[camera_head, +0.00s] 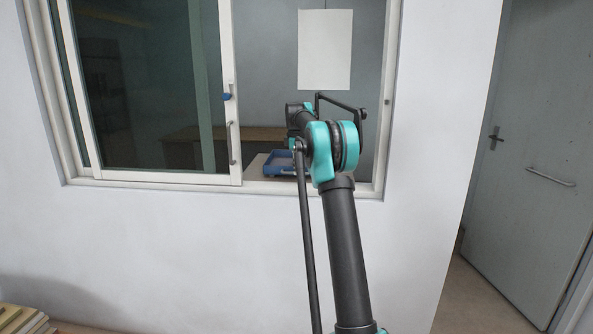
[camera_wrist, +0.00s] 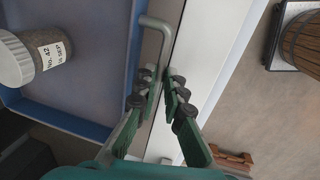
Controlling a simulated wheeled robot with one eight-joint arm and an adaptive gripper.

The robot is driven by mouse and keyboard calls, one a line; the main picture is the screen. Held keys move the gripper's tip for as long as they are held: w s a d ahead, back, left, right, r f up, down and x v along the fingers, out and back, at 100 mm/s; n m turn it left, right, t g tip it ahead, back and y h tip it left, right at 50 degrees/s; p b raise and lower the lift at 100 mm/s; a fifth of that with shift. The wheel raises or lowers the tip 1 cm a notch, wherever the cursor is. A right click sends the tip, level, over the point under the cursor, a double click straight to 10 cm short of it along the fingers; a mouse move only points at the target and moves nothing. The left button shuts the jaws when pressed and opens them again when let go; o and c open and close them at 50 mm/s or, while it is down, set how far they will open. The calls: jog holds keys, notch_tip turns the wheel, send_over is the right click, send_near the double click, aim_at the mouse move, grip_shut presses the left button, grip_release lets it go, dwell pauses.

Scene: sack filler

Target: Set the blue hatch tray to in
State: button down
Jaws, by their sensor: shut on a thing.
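The blue hatch tray (camera_head: 279,163) sits at the window opening in the head view, partly hidden by my arm. In the wrist view its blue wall (camera_wrist: 75,122) and floor fill the left side. A grey bar handle (camera_wrist: 155,24) stands at the tray's right edge, over the white frame. My gripper (camera_wrist: 160,78) is shut on this handle, with a green-backed finger on either side; the exact contact is partly hidden by the fingertips.
A labelled jar with a white lid (camera_wrist: 42,55) lies in the tray. A wooden barrel (camera_wrist: 302,42) and a reddish-brown object (camera_wrist: 232,158) are to the right of the white frame (camera_wrist: 208,45). The sliding window (camera_head: 233,100) stands left of the opening. A paper sheet (camera_head: 325,50) hangs above.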

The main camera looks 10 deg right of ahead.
jog(key=shift+w+d, duration=0.1)
jog(key=shift+w, duration=0.1)
jog(key=c, duration=1.6)
grip_release()
notch_tip(320, 180, up, 12)
jog(key=s, duration=0.2)
jog(key=shift+a, duration=0.4)
jog(key=shift+s+f, duration=0.15)
jog(key=s+a+f+m, duration=0.2)
jog(key=s+f+m, duration=0.2)
jog(key=s+f, duration=0.7)
jog(key=s+a+f+m+t, duration=0.1)
jog(key=s+f+m, duration=0.4)
jog(key=s+f, duration=0.6)
jog(key=s+a+f+m+t, duration=0.1)
jog(key=s+a+f+m, duration=0.2)
jog(key=s+f, duration=0.8)
jog(key=s+m, duration=0.2)
jog(key=s, duration=1.7)
jog(key=shift+a+f+y, duration=0.2)
jog(key=shift+f+y, duration=0.1)
